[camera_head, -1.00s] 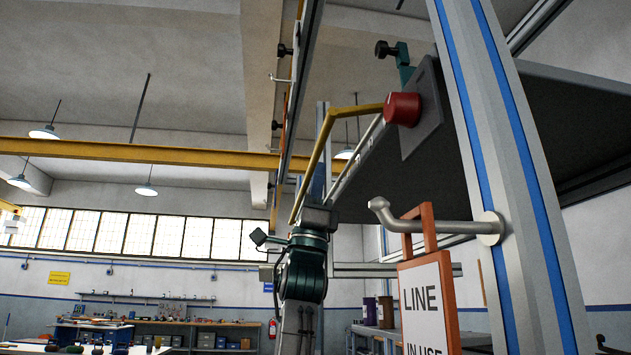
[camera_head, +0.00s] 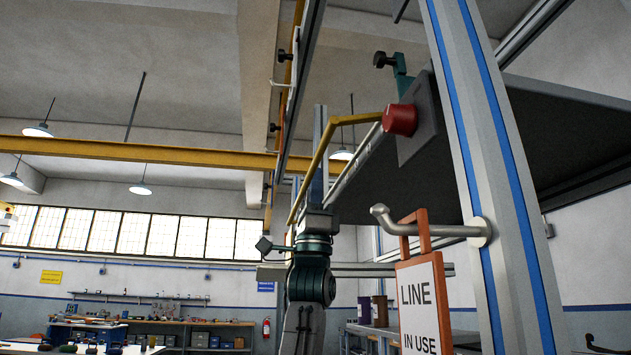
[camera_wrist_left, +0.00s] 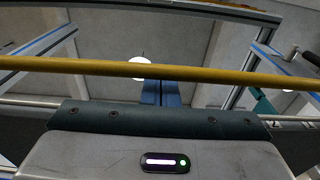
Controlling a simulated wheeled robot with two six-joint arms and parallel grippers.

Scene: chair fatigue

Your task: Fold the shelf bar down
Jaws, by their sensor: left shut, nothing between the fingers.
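The yellow shelf bar (camera_head: 318,164) is a bent rod rising from the lower left and bending toward the red knob (camera_head: 400,119) at the shelf's front corner. It stands away from the shelf edge. My left gripper (camera_head: 318,190) points up beside the bar, its shut blue fingers hard to separate from the blue-striped post behind. In the left wrist view the yellow bar (camera_wrist_left: 205,73) crosses the whole picture in front of the upper part of the shut blue fingers (camera_wrist_left: 161,93). Nothing is between them. Whether they touch the bar cannot be told. My right gripper is not in view.
The dark overhead shelf (camera_head: 430,150) fills the upper right. A grey upright with blue stripes (camera_head: 490,190) stands at right, with a hook (camera_head: 440,229) carrying the "LINE IN USE" sign (camera_head: 420,306). Left of my arm is open room up to the far workbench (camera_head: 190,335).

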